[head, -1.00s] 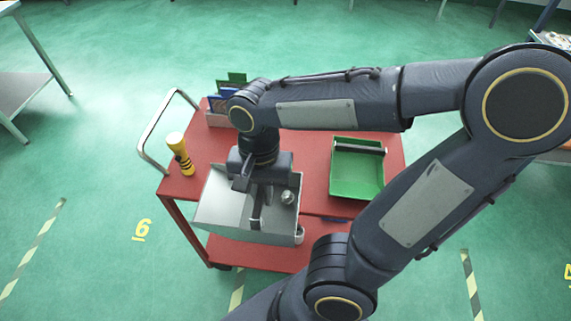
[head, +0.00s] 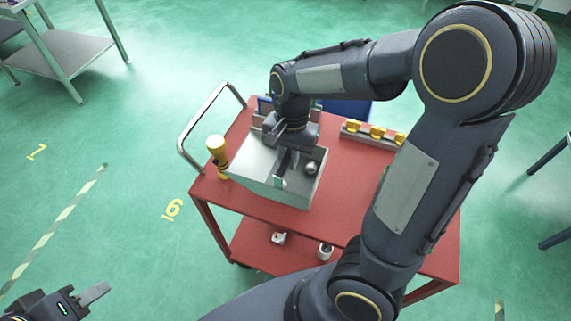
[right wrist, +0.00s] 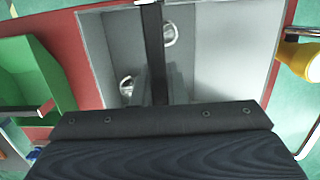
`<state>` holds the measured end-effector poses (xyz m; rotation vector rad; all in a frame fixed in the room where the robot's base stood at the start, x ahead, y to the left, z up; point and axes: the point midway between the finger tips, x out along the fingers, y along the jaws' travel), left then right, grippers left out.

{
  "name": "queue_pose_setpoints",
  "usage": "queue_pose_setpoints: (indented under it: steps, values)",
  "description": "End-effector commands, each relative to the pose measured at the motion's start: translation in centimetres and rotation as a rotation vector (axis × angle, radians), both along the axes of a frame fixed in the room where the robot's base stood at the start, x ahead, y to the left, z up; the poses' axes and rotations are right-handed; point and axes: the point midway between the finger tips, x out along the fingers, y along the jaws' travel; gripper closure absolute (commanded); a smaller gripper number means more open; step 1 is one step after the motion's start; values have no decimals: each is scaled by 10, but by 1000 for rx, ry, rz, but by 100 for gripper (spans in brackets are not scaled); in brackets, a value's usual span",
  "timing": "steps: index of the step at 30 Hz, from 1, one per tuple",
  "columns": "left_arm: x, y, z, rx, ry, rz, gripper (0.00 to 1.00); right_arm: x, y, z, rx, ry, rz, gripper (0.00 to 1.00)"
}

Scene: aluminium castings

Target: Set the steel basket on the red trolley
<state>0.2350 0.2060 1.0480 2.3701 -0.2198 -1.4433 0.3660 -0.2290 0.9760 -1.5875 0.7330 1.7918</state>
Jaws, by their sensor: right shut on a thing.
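The steel basket (head: 251,183) is a grey open box with a dark bar across its middle. It is over the left part of the red trolley's top (head: 350,185); whether its base touches the top I cannot tell. My right gripper (head: 284,160) is over its middle, shut on it, pointing down. In the right wrist view the basket (right wrist: 215,50) fills the middle, with shiny metal pieces inside; the fingertips (right wrist: 153,85) are at the dark bar. My left gripper (head: 92,296) is partly in view at the bottom left, away from the trolley; its opening is unclear.
A yellow-and-black torch-like object (head: 217,150) stands close left of the basket. A holder with yellow pieces (head: 375,133) is at the back. A green tray (right wrist: 30,70) lies beside the basket. Small white items (head: 325,251) are on the lower shelf.

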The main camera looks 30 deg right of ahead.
Motion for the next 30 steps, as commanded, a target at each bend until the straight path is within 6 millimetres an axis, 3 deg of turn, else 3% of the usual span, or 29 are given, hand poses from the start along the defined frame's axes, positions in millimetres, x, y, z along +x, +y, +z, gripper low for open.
queue_pose_setpoints:
  steps: [3,9,14,21,30]
  values:
    - [0,0,-2,0,0,0,64,19,-4,-25,-3,7,-2,100]
    - [0,0,-2,0,0,0,64,40,-7,-49,0,1,-1,100]
    - [0,0,-2,0,0,0,64,48,-8,-57,0,0,0,100]
    - [0,0,2,0,0,0,64,49,-9,-87,1,2,0,100]
    - [0,0,1,0,0,0,64,49,-8,-90,1,-2,1,100]
